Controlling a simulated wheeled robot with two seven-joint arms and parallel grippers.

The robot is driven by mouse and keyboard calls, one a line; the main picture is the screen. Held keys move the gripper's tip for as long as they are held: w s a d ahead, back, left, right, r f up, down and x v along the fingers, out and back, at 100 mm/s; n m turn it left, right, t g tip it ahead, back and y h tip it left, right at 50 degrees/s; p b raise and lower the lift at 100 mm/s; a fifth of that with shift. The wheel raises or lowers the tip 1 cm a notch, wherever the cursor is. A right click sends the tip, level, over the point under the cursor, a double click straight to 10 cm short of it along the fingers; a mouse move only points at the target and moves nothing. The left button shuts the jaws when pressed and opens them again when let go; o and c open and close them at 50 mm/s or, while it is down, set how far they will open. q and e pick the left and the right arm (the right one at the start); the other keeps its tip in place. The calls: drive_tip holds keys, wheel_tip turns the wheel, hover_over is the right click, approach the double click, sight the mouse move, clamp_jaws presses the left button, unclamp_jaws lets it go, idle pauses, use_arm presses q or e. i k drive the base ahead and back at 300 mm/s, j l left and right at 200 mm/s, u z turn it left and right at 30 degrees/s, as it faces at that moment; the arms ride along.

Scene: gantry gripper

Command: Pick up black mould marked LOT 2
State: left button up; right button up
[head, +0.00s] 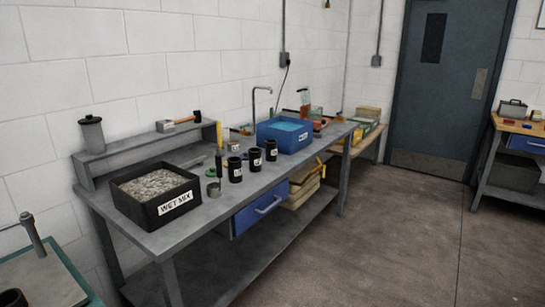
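Three black cylindrical moulds stand upright in a row on the grey metal bench (190,232). The nearest mould (235,177) is at the left, the middle mould (255,166) is just behind it to the right, and the far mould (271,156) is closest to the blue tub. Each has a white label on its front. The lettering is too small to read, so I cannot tell which one says LOT 2. Neither of my grippers is in view.
A black tray marked WET MIX (133,207) sits left of the moulds, with a small metal cup (213,190) between. A blue water tub (265,135) stands behind them. The bench's front strip is clear. The floor (370,235) in front is open.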

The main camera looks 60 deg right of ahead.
sight(271, 144)
drive_tip(key=k+l, duration=0.1)
drive_tip(key=l, duration=0.7)
drive_tip(key=k+l, duration=0.1)
drive_tip(key=l, duration=0.75)
drive_tip(key=k+l, duration=0.1)
drive_tip(key=l, duration=1.55)
drive_tip(key=k+l, duration=0.15)
drive_tip(key=l, duration=0.65)
drive_tip(key=k+l, duration=0.1)
drive_tip(key=l, duration=0.75)
